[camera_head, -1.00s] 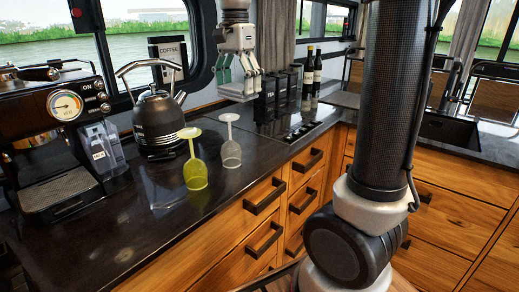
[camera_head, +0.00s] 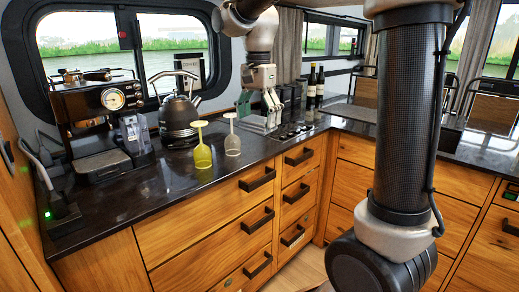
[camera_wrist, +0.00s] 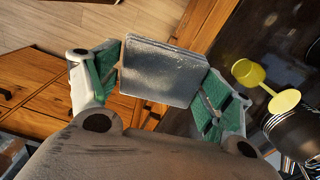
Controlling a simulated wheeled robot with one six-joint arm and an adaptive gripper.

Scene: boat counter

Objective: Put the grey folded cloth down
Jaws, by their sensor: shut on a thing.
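The grey folded cloth (camera_wrist: 160,72) is clamped between the two green-padded fingers of my gripper (camera_wrist: 160,88) in the wrist view. In the head view my gripper (camera_head: 258,100) points down over the back part of the dark counter, with the cloth (camera_head: 257,125) at its fingertips. The cloth is low, close to the counter top (camera_head: 130,205); I cannot tell whether it touches. It is right of the upside-down clear glass (camera_head: 232,143) and left of the dark hob area.
An upside-down yellow glass (camera_head: 202,155) stands left of the clear one, with a black kettle (camera_head: 179,120) behind. A coffee machine (camera_head: 95,125) stands further left. Black canisters (camera_head: 290,98) and dark bottles (camera_head: 316,85) stand behind my gripper. The front left counter is bare.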

